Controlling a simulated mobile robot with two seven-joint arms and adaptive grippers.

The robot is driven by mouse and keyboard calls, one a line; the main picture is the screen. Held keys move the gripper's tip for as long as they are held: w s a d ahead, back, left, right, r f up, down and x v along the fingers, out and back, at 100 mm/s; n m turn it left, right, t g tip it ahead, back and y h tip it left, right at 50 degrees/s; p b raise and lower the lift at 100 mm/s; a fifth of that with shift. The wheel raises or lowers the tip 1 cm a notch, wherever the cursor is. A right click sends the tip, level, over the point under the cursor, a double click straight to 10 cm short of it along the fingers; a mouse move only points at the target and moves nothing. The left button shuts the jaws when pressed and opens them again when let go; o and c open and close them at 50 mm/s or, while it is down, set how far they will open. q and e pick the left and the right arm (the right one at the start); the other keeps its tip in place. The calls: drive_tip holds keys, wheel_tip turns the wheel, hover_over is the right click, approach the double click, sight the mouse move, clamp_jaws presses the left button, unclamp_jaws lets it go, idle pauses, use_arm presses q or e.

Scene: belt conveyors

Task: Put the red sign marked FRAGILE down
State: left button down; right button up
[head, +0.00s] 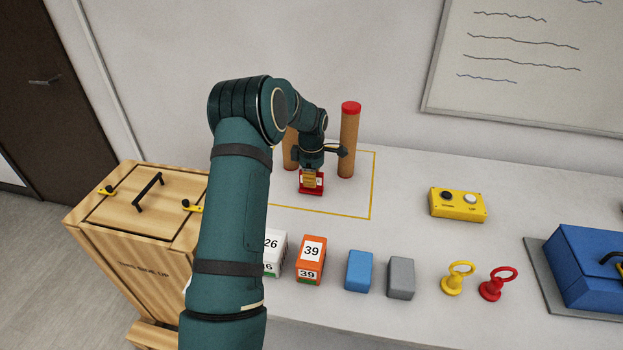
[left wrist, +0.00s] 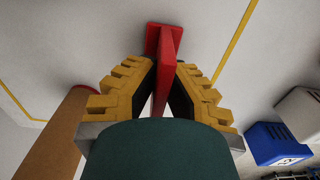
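The red sign (head: 312,191) stands upright on the table, inside the yellow outlined area (head: 373,190) and near two brown posts. Its lettering is not readable here. In the left wrist view the red sign (left wrist: 167,68) rises from its base between the yellow fingers. My left gripper (head: 311,178) is lowered around the sign from above. Its fingers (left wrist: 164,88) look parted, with a narrow gap beside the thin panel. My right gripper is not in view.
A brown post with a red top (head: 348,140) stands close right of my left gripper; another (head: 290,150) is partly hidden behind my arm. Numbered blocks (head: 310,262), a blue block (head: 359,271) and a grey block (head: 401,278) line the front. A yellow button box (head: 457,205) stands to the right.

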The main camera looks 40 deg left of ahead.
use_arm(q)
drive_tip(key=c, duration=1.1)
unclamp_jaws()
drive_tip(key=shift+f, duration=0.1)
drive_tip(key=shift+c, duration=0.2)
wheel_tip(320, 180, up, 12)
drive_tip(key=shift+r+p, duration=0.15)
drive_tip(key=shift+p, duration=0.8)
